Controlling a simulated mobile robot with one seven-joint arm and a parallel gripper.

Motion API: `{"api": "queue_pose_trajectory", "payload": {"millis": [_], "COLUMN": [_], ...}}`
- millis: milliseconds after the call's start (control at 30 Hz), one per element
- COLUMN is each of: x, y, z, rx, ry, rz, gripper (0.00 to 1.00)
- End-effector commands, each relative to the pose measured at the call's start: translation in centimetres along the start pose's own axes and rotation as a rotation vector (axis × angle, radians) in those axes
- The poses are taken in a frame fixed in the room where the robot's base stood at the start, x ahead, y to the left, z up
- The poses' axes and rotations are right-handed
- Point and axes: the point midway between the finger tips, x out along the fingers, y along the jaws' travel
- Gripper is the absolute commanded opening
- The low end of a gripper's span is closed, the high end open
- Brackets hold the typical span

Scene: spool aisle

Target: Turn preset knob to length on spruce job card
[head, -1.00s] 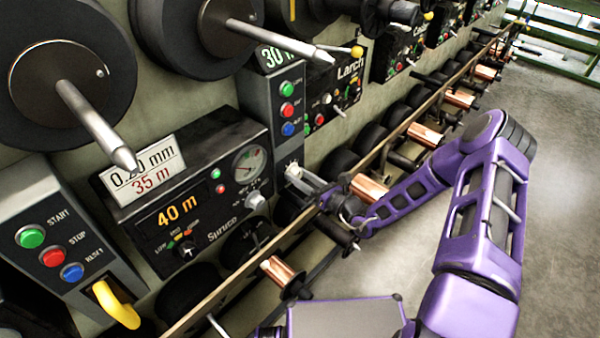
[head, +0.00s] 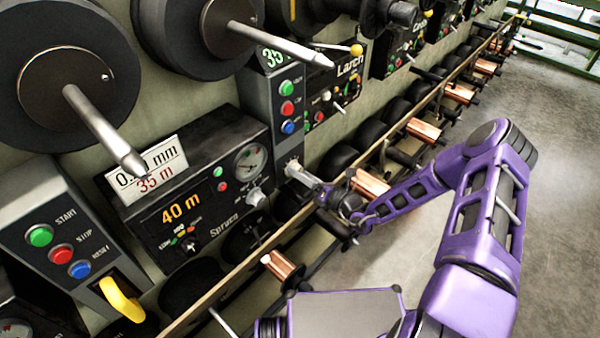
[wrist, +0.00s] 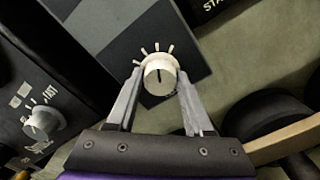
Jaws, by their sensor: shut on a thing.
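The job card (head: 150,172) on the black Spruce box (head: 235,205) shows 35 m in red; its upper line is partly hidden by a spindle. The box's orange display (head: 181,209) reads 40 m. Right of it stands a grey column (head: 262,110) with a green display (head: 271,57) reading 35, partly hidden. My gripper (head: 298,172) is at the white knob (head: 291,165) low on this column. In the wrist view, my fingers (wrist: 160,80) are shut on both sides of the white knob (wrist: 160,68), whose dark pointer line is near vertical among tick marks.
Green, red and blue buttons (head: 287,107) sit above the knob on the column. Another pale knob (head: 256,197) is on the Spruce box, left of my gripper. A rail (head: 235,285) and copper spools (head: 370,182) run below. Spindles jut out from large black spools (head: 60,75).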

Motion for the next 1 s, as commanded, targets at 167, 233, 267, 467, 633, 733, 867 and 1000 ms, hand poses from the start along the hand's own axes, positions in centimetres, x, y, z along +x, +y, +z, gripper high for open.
{"api": "queue_pose_trajectory", "payload": {"millis": [167,233,267,467,633,733,867,1000], "x": [0.0,0.0,0.0,0.0,0.0,-0.3,-1.8,-4.9], "y": [0.0,0.0,0.0,0.0,0.0,0.0,-0.1,-0.1], "z": [0.0,0.0,0.0,0.0,0.0,0.0,0.0,0.1], "rx": [0.0,-0.001,-0.001,-0.001,-0.001,-0.001,-0.001,-0.001], "ry": [0.0,0.0,0.0,0.0,0.0,0.0,0.0,-0.001], "rz": [-0.001,-0.001,-0.001,-0.001,0.0,-0.001,-0.003,-0.004], "gripper": [0.0,0.55,0.6,0.81,0.81,0.81,0.81,0.81]}}
